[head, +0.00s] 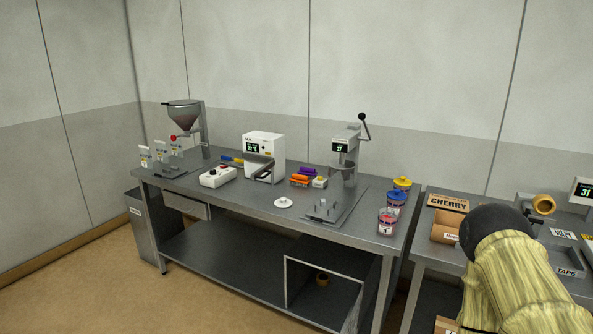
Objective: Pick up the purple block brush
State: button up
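The purple block brush (307,171) appears as a small purple block on the grey metal workbench (235,205). It lies behind orange blocks (299,180), near the middle of the bench. It is too small for me to make out bristles. A yellow-green patterned arm link with a dark rounded end, which looks like mine, fills the lower right corner, well away from the brush. My gripper's fingers do not show.
A white box machine (264,152) stands left of the brush, and a lever press (345,155) stands to its right. A white control box (217,177), a white dish (283,203) and lidded jars (396,201) share the bench. Floor in front is clear.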

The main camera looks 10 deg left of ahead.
aim_at(310, 172)
jog(key=u, duration=0.6)
jog(key=i, duration=1.05)
jog(key=u, duration=0.6)
jog(key=i, duration=1.5)
jog(key=z, duration=0.35)
